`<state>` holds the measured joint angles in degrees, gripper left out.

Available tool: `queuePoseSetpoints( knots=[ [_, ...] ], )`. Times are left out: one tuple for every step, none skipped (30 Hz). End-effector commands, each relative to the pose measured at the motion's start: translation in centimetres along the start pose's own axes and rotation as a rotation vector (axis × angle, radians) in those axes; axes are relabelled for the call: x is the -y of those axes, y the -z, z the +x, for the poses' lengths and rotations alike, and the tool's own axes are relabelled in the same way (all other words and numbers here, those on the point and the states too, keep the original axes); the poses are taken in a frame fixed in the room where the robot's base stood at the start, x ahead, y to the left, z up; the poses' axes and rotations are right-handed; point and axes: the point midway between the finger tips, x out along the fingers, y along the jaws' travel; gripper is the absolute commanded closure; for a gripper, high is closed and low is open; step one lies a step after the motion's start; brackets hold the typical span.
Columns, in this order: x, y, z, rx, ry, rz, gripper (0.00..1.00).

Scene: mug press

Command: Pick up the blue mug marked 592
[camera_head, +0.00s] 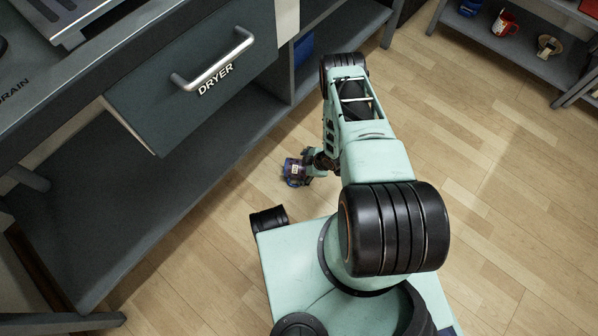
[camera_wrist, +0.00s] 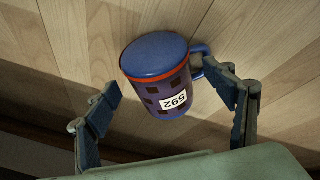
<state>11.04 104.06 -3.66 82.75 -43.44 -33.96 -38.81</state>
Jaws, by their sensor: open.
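The blue mug marked 592 (camera_wrist: 160,78) has a red band near one end, dark square patches and a white label that reads upside down in the wrist view. Its handle (camera_wrist: 200,55) points right. In the head view the mug (camera_head: 295,172) is small, over the wooden floor beside my arm, and its exact contact with the floor cannot be told. My gripper (camera_wrist: 165,80) is open, one finger on each side of the mug. The right finger is close to the handle; whether they touch cannot be told. The left finger stands apart from the mug.
A dark counter with a drawer marked DRYER (camera_head: 205,75) and a low shelf (camera_head: 160,195) stands left of the mug. A shelf unit (camera_head: 530,55) at top right holds a red mug (camera_head: 505,23) and other items. Open wooden floor (camera_head: 490,200) lies to the right.

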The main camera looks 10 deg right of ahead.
Motion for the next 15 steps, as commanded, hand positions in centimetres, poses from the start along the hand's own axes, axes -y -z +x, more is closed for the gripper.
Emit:
queuePoseSetpoints(
  knots=[
    [0.18,-0.17,1.07,0.000,0.001,-0.001,0.24],
    [0.13,-0.15,1.33,0.000,0.001,-0.001,0.24],
    [0.06,-0.12,1.58,0.000,0.000,-0.001,0.24],
    [0.03,-0.09,1.70,0.000,0.000,-0.001,0.24],
    [0.02,-0.07,1.77,0.000,0.000,-0.001,0.24],
    [0.00,-0.05,1.79,0.000,0.000,0.000,0.24],
    [-0.01,-0.03,1.78,0.000,0.000,0.000,0.24],
    [-0.01,-0.02,1.75,0.000,0.000,0.000,0.24],
    [-0.01,-0.01,1.72,0.001,0.000,0.000,0.24],
    [-0.01,-0.01,1.71,0.001,0.000,0.000,0.24],
    [-0.01,-0.01,1.71,0.001,0.000,0.000,0.24],
    [-0.01,-0.01,1.70,0.001,0.000,0.000,0.25],
    [-0.01,-0.01,1.70,0.001,0.000,0.000,0.28],
    [-0.01,-0.01,1.70,0.001,0.000,0.000,0.31],
    [-0.01,-0.01,1.70,0.001,0.000,0.000,0.36]
  ],
)
